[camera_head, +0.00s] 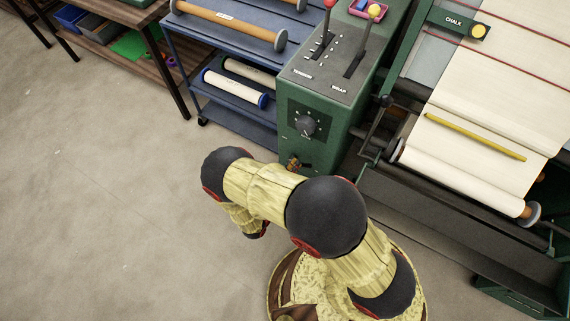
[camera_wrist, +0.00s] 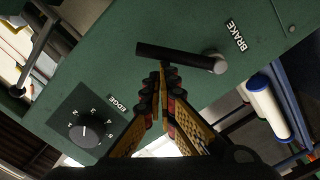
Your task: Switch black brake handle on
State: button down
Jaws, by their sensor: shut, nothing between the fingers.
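In the wrist view the black brake handle (camera_wrist: 178,56) is a short bar on a green panel. Its round pivot end is at the right, close to the BRAKE label (camera_wrist: 237,36), and its free end points left. My gripper (camera_wrist: 160,78) is shut and empty, its fingertips just below the middle of the bar in the picture. I cannot tell whether they touch it.
An EDGE dial (camera_wrist: 84,130) sits on the same panel. Levers with a red knob (camera_head: 330,4) and a yellow knob (camera_head: 374,11) stand on the cabinet. A blue shelf cart (camera_head: 208,58) stands left of it, the fabric machine (camera_head: 470,125) right. Floor at the left is clear.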

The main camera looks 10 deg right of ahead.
jog(key=shift+s+d+f+b, duration=0.4)
jog(key=shift+s+d+f, duration=0.15)
jog(key=shift+d+f, duration=0.15)
jog(key=shift+s+d+f+b, duration=0.3)
jog(key=shift+f+b, duration=0.15)
jog(key=shift+f, duration=0.1)
jog(key=shift+s+d+f+b, duration=0.2)
jog(key=shift+d+f+b, duration=0.15)
jog(key=shift+f, duration=0.2)
jog(key=shift+a, duration=0.1)
